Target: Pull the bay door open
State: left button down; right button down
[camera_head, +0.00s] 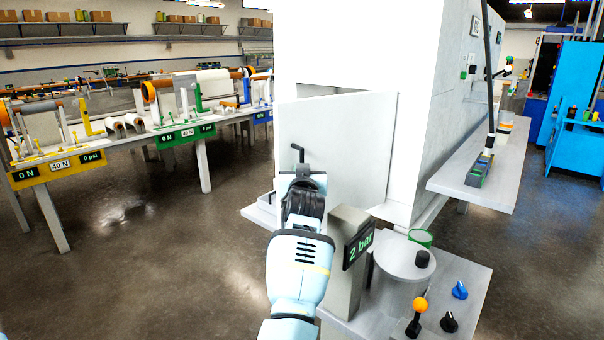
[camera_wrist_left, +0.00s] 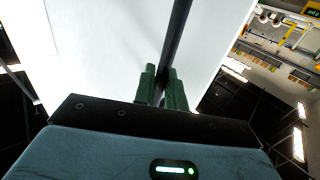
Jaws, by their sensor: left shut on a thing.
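The bay door (camera_head: 350,135) is a plain white panel on the front of a large white cabinet (camera_head: 350,40). It stands ajar, angled out from the cabinet, with a gap showing along its top edge. Its dark bar handle (camera_head: 298,153) sits near the left edge of the door. My left gripper (camera_head: 302,180) is at this handle. In the left wrist view the green fingers (camera_wrist_left: 162,88) are shut on the handle bar (camera_wrist_left: 178,40), with the white door behind. The lower part of the handle is hidden by the gripper. My right gripper is in neither view.
A grey post with a "2 bar" display (camera_head: 359,248) stands just right of my left arm. Beside it are a grey cylinder (camera_head: 403,262), an orange-knobbed lever (camera_head: 420,304) and knobs. A long bench (camera_head: 110,152) stands at left. The floor between is clear.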

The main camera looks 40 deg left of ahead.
pick_arm(q)
jog(key=shift+d+r, duration=0.15)
jog(key=shift+d, duration=0.05)
dwell(0.3)
jog(key=c, duration=1.5)
grip_release()
jog(key=shift+w, duration=0.15)
jog(key=shift+c, duration=0.2)
jog(key=v, duration=0.8)
